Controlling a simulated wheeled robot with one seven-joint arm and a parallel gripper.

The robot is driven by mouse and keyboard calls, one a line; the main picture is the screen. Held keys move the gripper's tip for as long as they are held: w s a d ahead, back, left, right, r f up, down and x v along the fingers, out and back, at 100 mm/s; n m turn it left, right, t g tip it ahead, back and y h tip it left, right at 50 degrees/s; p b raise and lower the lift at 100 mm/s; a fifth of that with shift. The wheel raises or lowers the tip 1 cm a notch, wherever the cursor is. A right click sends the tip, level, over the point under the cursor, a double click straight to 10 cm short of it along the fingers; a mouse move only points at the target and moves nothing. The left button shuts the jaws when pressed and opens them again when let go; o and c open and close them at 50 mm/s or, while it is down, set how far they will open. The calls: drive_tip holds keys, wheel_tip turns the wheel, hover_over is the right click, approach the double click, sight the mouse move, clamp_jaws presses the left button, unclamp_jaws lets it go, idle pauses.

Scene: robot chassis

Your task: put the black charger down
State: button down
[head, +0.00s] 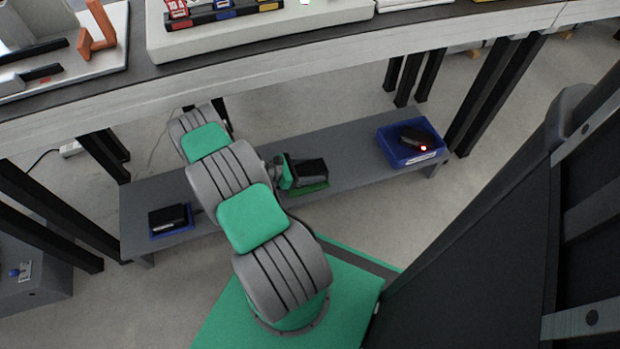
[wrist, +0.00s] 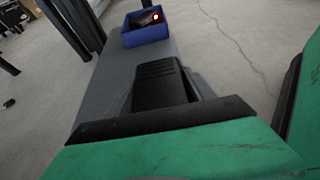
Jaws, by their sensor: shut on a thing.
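The black charger (head: 311,171) is a dark block with a ridged face; it also shows in the wrist view (wrist: 160,84), just beyond the green and black body at the bottom. My gripper (head: 296,174) is shut on it, under the worktable and over the middle of the low grey shelf. The fingertips are mostly hidden. A green edge shows under the charger in the head view. Whether the charger touches the shelf, I cannot tell.
The low grey shelf (head: 352,158) has a blue bin (head: 411,160) with a dark item at its right end. A black item (head: 168,217) in a blue tray is at its left. The worktable (head: 275,60) overhangs, with black legs (head: 490,90) around. Bare shelf lies between.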

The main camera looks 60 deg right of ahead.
sight(310, 173)
drive_tip(key=shift+w+d+f, duration=0.25)
drive_tip(key=shift+f, duration=0.2)
drive_tip(key=shift+w+d+f, duration=0.2)
drive_tip(key=shift+w+f, duration=0.05)
drive_tip(key=shift+f, duration=0.15)
drive_tip(key=shift+w+d+f+b, duration=0.15)
drive_tip(key=shift+f+b, duration=0.6)
drive_tip(key=shift+f, duration=0.2)
drive_tip(key=shift+w+d+f+b, duration=0.1)
drive_tip(key=shift+w+f+b, duration=0.05)
drive_tip(key=shift+f+b, duration=0.7)
drive_tip(key=shift+f, duration=0.1)
drive_tip(key=shift+f, duration=0.15)
drive_tip(key=shift+c, duration=1.9)
unclamp_jaws()
drive_tip(key=shift+a+r+p, duration=0.1)
drive_tip(key=shift+r+p, duration=0.2)
drive_tip(key=p+v, duration=0.2)
drive_tip(key=v, duration=0.9)
drive_tip(key=shift+w+a+r+p, duration=0.1)
drive_tip(key=shift+w+a+p, duration=0.2)
drive_tip(key=shift+p, duration=0.1)
